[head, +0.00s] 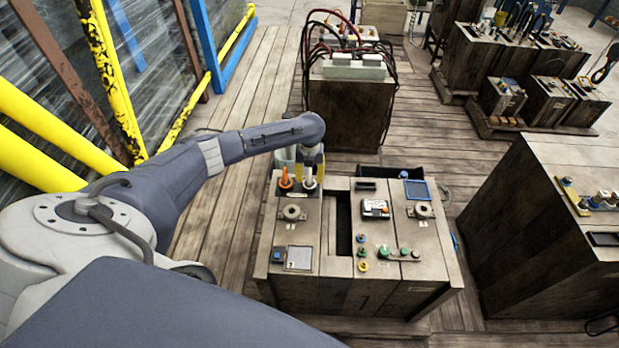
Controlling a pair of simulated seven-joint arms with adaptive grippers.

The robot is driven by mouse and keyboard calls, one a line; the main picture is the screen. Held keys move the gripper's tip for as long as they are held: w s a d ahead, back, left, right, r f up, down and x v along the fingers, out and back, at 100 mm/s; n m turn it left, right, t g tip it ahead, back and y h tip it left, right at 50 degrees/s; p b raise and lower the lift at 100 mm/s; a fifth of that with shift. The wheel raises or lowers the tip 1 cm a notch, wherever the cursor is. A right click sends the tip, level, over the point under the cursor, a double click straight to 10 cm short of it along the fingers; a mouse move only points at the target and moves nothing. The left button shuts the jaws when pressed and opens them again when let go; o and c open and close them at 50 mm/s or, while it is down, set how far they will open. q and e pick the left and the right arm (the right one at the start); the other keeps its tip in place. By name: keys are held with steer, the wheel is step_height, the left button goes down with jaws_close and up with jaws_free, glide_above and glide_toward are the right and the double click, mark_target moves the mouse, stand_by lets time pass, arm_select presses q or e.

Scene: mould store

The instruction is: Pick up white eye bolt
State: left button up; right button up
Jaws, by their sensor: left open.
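A small white upright piece (309,180), which looks like the white eye bolt, stands at the back left of the wooden mould block (306,232). My left gripper (310,182) points down right over it from behind and above, with its fingers open around or just above it. The gripper and wrist hide the upper part of the piece, and I cannot tell whether the fingers touch it. An orange eye bolt (286,181) stands close by on the left. My right gripper is out of view.
The block carries a blue-framed tray (416,190), a black-and-white device (375,208), a white square plate (299,257) and several small coloured knobs. A dark slot (343,225) runs between its halves. Another block (350,105) with hoses stands behind, and a large one (545,225) at right.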

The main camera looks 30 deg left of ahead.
arm_select(q)
steer(key=shift+f, duration=0.65)
steer(key=shift+c, duration=0.3)
jaws_close()
